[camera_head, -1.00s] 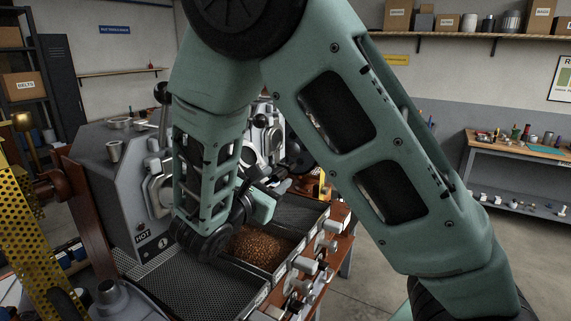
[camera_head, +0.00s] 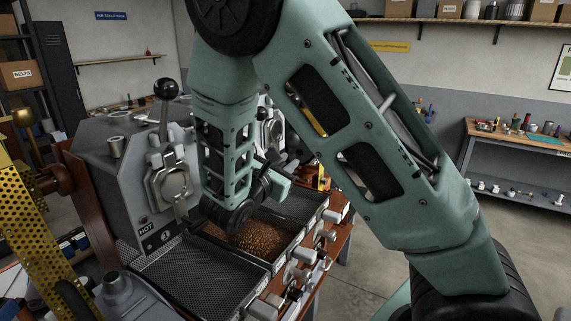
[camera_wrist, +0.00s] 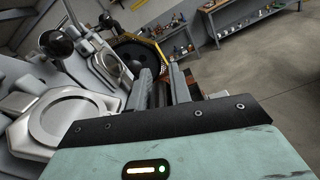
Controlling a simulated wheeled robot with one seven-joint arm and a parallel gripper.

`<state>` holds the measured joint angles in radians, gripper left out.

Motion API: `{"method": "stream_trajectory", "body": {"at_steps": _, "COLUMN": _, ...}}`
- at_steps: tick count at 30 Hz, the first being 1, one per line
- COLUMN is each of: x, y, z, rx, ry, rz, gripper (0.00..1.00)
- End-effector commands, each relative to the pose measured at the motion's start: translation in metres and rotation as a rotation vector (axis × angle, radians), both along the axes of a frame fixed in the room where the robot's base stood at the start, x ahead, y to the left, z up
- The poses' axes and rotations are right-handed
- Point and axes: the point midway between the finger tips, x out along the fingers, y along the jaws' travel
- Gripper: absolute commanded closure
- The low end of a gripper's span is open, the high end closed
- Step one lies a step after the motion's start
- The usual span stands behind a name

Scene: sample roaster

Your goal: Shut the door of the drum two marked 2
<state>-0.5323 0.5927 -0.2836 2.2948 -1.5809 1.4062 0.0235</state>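The silver octagonal front plate (camera_wrist: 65,120) of one roasting drum is large at the lower left of the wrist view. A second, similar front (camera_wrist: 108,68) stands beyond it. I cannot read a 2 on either, nor tell which door is open. In the head view the second drum's front (camera_head: 264,128) is mostly hidden behind my forearm. My gripper (camera_head: 286,163) is in front of it, above the bean tray. In the wrist view my gripper's two fingers (camera_wrist: 162,80) point ahead, to the right of the drum fronts. They are close together, with no held object visible and no clear contact.
The drum front marked 1 (camera_head: 173,185), with a HOT label, is left of my arm. A tray of brown beans (camera_head: 275,262) lies below my wrist, beside an empty mesh tray (camera_head: 195,285). A black-knobbed lever (camera_head: 165,90) stands up at the left. Open floor is at right.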

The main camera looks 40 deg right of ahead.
Motion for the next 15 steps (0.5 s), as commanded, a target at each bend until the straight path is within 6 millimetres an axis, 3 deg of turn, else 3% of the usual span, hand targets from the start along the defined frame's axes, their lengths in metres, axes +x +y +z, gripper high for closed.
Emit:
{"method": "stream_trajectory", "body": {"at_steps": 10, "x": 0.012, "y": 0.005, "z": -0.029, "rx": 0.015, "ry": -0.038, "rz": -0.001, "gripper": 1.0}}
{"method": "stream_trajectory", "body": {"at_steps": 15, "x": 0.018, "y": 0.007, "z": -0.034, "rx": 0.04, "ry": -0.099, "rz": -0.001, "gripper": 1.0}}
